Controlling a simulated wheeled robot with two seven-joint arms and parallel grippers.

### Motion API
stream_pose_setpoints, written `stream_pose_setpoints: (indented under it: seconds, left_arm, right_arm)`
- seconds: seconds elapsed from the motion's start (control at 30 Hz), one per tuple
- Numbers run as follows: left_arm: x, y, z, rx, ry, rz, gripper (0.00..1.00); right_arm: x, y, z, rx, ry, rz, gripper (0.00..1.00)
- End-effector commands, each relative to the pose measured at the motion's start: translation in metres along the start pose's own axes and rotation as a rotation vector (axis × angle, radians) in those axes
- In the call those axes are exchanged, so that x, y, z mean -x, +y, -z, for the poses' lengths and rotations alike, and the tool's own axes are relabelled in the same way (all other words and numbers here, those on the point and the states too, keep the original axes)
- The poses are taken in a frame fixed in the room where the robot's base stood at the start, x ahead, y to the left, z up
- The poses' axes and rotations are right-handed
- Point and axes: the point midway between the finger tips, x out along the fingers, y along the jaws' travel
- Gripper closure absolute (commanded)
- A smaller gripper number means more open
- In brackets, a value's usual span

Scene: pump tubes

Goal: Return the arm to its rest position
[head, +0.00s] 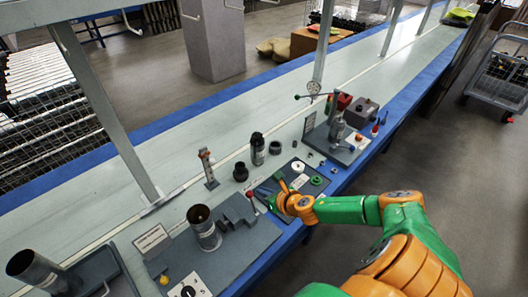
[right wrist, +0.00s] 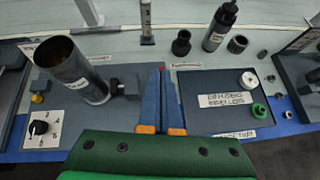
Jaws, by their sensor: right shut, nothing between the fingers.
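My right gripper (head: 263,192) is shut and empty. It is over the work table, near the left edge of a dark parts tray (head: 312,189). In the right wrist view its blue fingers (right wrist: 161,72) lie side by side, pointing at the gap between the tray and a grey fixture plate (head: 240,246). My orange and green right arm reaches in from the lower right. My left gripper is not in view.
A metal tube (head: 204,232) stands on the fixture plate left of the gripper. The tray holds a white ring (head: 298,167) and a green ring (head: 316,181). Behind stand a black bottle (head: 258,150) and a black fitting (head: 240,172). A lever press (head: 337,128) is further right.

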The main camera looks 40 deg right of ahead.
Motion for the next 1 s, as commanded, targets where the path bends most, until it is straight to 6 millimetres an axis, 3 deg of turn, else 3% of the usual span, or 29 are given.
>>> stream_pose_setpoints:
  seconds: [0.53, 0.63, 0.67, 0.73, 0.77, 0.8, 0.87, 0.9, 1.0]
  left_arm:
    - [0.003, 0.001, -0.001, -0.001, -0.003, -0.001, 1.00]
    - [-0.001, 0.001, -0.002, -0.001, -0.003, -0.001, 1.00]
    - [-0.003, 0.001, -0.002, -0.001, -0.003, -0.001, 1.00]
    - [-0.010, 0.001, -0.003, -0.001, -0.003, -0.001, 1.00]
    - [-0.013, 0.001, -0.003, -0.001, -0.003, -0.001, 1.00]
    - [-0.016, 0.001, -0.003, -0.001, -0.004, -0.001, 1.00]
    - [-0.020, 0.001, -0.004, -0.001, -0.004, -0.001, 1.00]
    - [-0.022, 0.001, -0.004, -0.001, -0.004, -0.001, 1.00]
    - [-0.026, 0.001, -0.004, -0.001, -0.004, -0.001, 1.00]
  right_arm:
    - [0.007, 0.001, -0.004, 0.000, 0.001, 0.000, 1.00]
    - [0.000, 0.001, 0.013, -0.123, 0.023, 0.015, 1.00]
    - [-0.006, 0.000, 0.027, -0.237, 0.042, 0.030, 1.00]
    - [-0.017, 0.000, 0.083, -0.635, 0.110, 0.106, 1.00]
    - [-0.018, 0.000, 0.114, -0.835, 0.143, 0.158, 1.00]
    - [-0.016, 0.002, 0.157, -1.104, 0.181, 0.241, 1.00]
    - [-0.003, 0.009, 0.221, -1.468, 0.224, 0.384, 1.00]
    - [0.010, 0.017, 0.261, -1.680, 0.243, 0.488, 1.00]
    - [0.052, 0.043, 0.345, -2.112, 0.249, 0.762, 1.00]
